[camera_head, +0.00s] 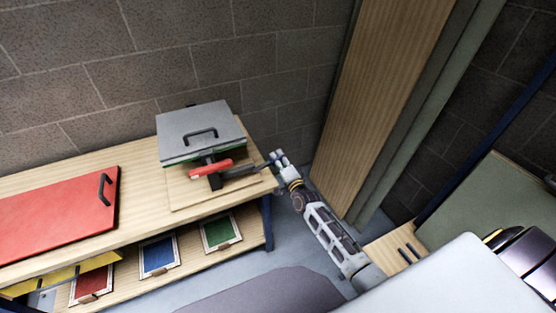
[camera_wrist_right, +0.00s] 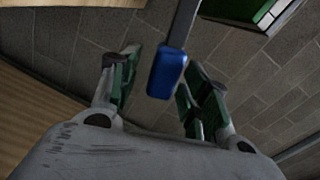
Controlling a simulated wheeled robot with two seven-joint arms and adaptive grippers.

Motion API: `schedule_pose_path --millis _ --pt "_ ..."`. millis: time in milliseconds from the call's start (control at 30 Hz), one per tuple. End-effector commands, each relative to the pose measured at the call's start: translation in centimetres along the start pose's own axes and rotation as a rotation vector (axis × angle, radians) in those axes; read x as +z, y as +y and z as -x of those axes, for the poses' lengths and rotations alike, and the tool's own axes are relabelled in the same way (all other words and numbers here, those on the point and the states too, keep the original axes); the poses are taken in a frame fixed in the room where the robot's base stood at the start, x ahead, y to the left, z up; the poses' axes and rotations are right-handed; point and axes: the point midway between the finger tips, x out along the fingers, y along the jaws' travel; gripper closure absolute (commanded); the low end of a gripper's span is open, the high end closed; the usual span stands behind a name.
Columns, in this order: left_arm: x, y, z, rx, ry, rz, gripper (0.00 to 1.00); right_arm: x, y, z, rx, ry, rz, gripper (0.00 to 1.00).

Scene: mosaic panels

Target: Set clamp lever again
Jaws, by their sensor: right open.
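The clamp (camera_head: 210,170) with a red handle piece stands on a wooden base board in front of a grey plate. Its dark lever (camera_head: 240,171) reaches out to the right, toward my right gripper (camera_head: 278,158). In the right wrist view, a bar with a blue grip (camera_wrist_right: 167,72) hangs between the spread green-padded fingers of my right gripper (camera_wrist_right: 160,64). The gripper is open, and I cannot tell whether a finger touches the grip. My left gripper is not in view.
The grey plate (camera_head: 200,118) has a black handle and a green layer under it. A red panel (camera_head: 60,215) lies left on the wooden bench (camera_head: 130,165). Blue (camera_head: 158,256) and green (camera_head: 218,232) panels lie on the shelf below. A tall wooden board (camera_head: 375,90) stands right of the arm.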

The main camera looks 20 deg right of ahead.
Motion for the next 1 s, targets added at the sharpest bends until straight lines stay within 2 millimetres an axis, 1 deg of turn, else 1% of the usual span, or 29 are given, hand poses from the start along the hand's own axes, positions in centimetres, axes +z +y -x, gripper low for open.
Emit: schedule_pose_path --millis 1000 --pt "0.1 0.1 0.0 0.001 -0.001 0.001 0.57 0.0 0.1 8.9 0.001 0.000 -0.001 0.54"
